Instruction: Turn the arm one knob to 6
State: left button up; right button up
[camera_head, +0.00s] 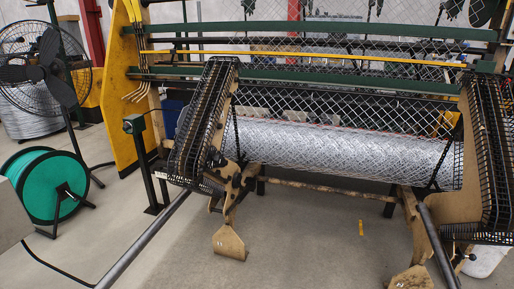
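The chainlink weaver fills the middle and right, with a roll of silver chain-link mesh (340,150) across its front. Two grey metal bars, a left bar (145,240) and a right bar (437,245), slope from the machine to the bottom edge. A small dark part (215,158) sits at the left end frame; I cannot tell whether it is a knob. A small control box (133,123) tops a dark post left of the machine. No knob marked arm one and no number is readable. Neither gripper is in view.
A black fan (45,70) and a green spool (45,185) on a stand are at left. A yellow panel (138,90) stands behind the post. A small yellow object (361,228) lies on the floor. The grey floor between the sloping bars is mostly clear.

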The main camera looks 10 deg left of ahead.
aim_at(217, 158)
jog(key=i+l+u, duration=0.15)
jog(key=i+u, duration=0.2)
jog(key=i, duration=0.15)
jog(key=i+l+u, duration=0.7)
jog(key=i, duration=0.15)
jog(key=i+j, duration=0.05)
